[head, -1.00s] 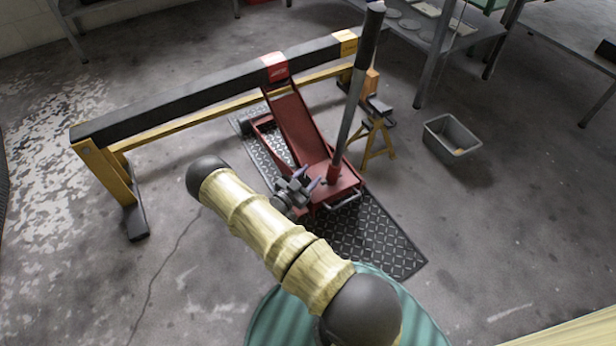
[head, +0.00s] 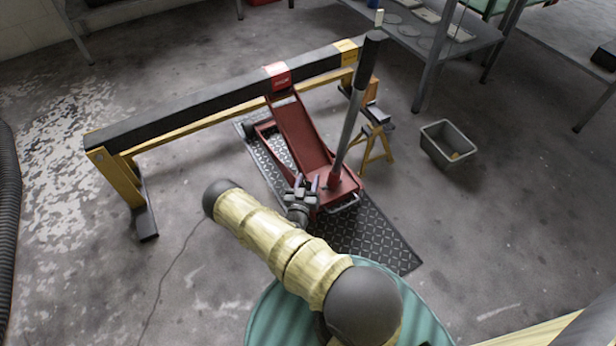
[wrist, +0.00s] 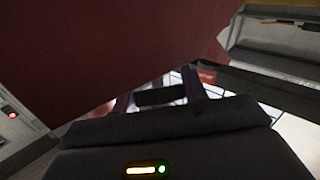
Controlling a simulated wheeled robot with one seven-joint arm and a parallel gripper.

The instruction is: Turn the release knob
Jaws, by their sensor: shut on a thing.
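A red floor jack (head: 308,140) sits on a dark tread plate, its long grey handle (head: 349,125) with a black grip leaning up to the right. My gripper (head: 306,183) is at the near left of the jack's rear end, by the handle's base. In the wrist view, the two purple fingers of my gripper (wrist: 158,88) are either side of a short dark piece, which I take to be the release knob (wrist: 160,97); they are shut on it. The jack's red body fills the upper left there. The knob is hidden in the head view.
A black-topped yellow beam (head: 215,103) stands across behind the jack. A small yellow stand (head: 376,140) and a grey bin (head: 447,145) are to the right. The tread plate (head: 375,235) extends towards me.

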